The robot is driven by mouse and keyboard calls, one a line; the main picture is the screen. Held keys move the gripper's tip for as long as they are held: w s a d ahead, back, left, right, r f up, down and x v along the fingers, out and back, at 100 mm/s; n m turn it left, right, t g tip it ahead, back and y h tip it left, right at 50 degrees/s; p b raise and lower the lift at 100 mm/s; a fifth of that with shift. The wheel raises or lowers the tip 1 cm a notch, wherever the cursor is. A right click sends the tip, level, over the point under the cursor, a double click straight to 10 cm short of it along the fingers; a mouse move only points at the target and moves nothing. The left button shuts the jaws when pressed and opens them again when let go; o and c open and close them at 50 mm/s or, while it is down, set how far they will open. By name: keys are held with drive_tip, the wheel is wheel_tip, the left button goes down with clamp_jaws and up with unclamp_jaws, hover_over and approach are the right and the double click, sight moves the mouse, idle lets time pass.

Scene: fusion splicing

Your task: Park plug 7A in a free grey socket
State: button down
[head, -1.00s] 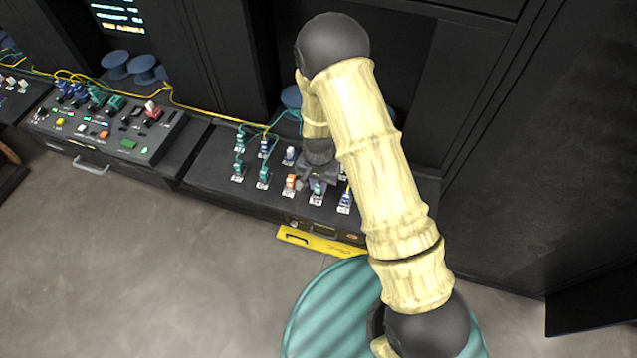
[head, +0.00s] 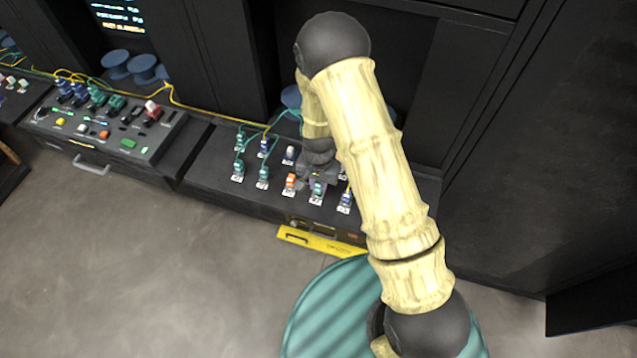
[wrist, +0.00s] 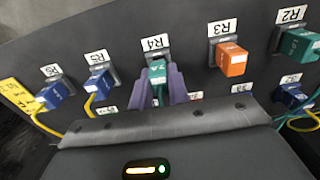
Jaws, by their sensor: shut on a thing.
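My gripper (wrist: 160,88) has its purple fingers shut on a teal plug (wrist: 157,76), which stands at the socket labelled R4. I cannot read 7A on the plug, and its seat in the socket is partly hidden by the fingers. In the head view the teal plug (head: 317,189) is in the front row, right of an orange plug, with my gripper (head: 318,174) directly over it. I cannot pick out a free grey socket with certainty.
In the wrist view, an orange plug (wrist: 231,60) at R3 and a blue plug (wrist: 98,80) flank the held plug. A teal plug (wrist: 298,44) is at R2. Yellow and teal cables run close by. A console (head: 110,125) with several plugs stands left.

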drive_tip(key=shift+f+b, duration=0.4)
drive_tip(key=shift+f, duration=0.15)
drive_tip(key=c, duration=1.3)
unclamp_jaws()
drive_tip(key=shift+o, duration=0.2)
drive_tip(key=shift+r, duration=0.15)
wheel_tip(320, 180, up, 17)
drive_tip(key=b, duration=0.3)
drive_tip(key=shift+r, duration=0.1)
